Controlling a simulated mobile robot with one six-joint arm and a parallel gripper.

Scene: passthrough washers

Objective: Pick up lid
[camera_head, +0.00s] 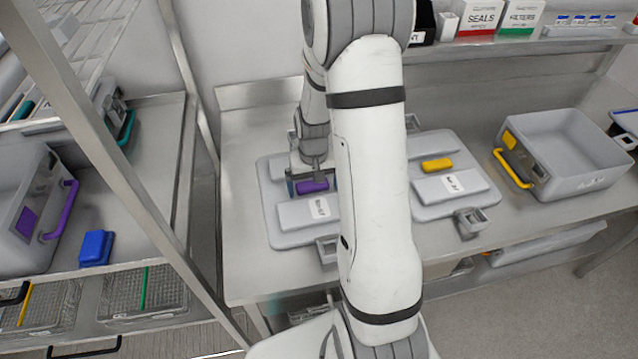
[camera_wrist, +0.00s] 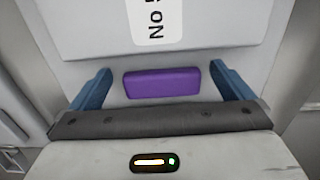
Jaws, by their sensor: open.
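A grey lid (camera_head: 276,232) with a purple grip block and a white label lies on the steel counter, left of my arm in the head view. Its purple block (camera_head: 312,186) also shows in the wrist view (camera_wrist: 162,83). My gripper (camera_wrist: 161,88) is open, with one blue finger on each side of the purple block and a gap at both sides. In the head view my gripper (camera_head: 307,178) is over the block, partly hiding it. A second grey lid (camera_head: 478,196) with a yellow block (camera_head: 437,165) lies to the right, partly hidden by my arm.
A grey bin (camera_head: 572,165) with a yellow handle stands at the counter's right. A bin (camera_head: 24,215) with a purple handle and a blue block (camera_head: 96,248) sit on the left rack. A shelf (camera_head: 520,43) with boxes hangs over the counter's back.

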